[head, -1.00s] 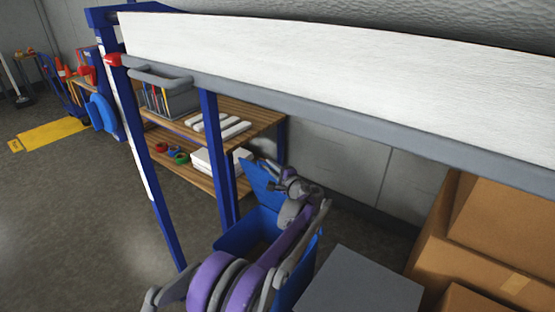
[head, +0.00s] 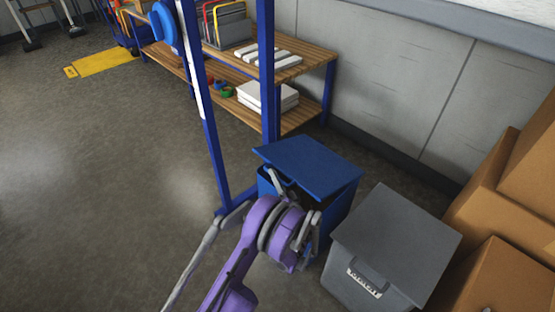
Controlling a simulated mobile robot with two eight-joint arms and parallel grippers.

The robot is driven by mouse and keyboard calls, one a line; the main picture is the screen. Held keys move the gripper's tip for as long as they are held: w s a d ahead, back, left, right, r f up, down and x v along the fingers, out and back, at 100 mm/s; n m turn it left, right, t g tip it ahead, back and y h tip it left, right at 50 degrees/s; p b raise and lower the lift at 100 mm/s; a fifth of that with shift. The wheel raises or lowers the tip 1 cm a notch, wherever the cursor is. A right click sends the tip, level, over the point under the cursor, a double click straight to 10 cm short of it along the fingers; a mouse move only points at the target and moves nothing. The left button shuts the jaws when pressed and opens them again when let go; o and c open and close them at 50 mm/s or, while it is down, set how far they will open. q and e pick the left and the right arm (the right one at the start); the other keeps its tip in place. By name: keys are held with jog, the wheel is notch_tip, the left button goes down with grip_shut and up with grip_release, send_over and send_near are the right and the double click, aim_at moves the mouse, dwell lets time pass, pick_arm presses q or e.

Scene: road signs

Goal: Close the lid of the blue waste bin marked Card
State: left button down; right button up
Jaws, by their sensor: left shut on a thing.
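The blue waste bin (head: 337,219) stands on the floor right of centre, partly hidden behind my left arm. No Card marking can be read on it from here. Its blue lid (head: 308,163) lies over the top, close to level, with a dark gap showing under its front edge. My left gripper (head: 277,181) is at the lid's front left edge and is shut on it. The fingertips are small and partly hidden by the lid and wrist. My right gripper is not in view.
A grey lidded bin (head: 396,235) stands close on the right, its label too small to read. Cardboard boxes (head: 495,215) fill the right side. A blue-framed wooden shelf (head: 310,62) stands behind.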

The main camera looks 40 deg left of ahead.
pick_arm(q)
notch_tip(320, 180, down, 12)
jog(key=s+n+g+y, duration=0.1)
jog(key=s+n, duration=0.1)
jog(key=n, duration=0.3)
jog(key=shift+g+y, duration=0.4)
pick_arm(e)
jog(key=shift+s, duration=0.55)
pick_arm(q)
jog(key=shift+f, duration=0.15)
jog(key=c, duration=0.9)
grip_release()
jog(key=shift+a+f, duration=0.1)
jog(key=shift+o, duration=0.3)
jog(key=p+v, duration=0.1)
jog(key=v, duration=0.9)
jog(key=shift+s+d+p, duration=0.2)
jog(key=shift+d+p, duration=0.2)
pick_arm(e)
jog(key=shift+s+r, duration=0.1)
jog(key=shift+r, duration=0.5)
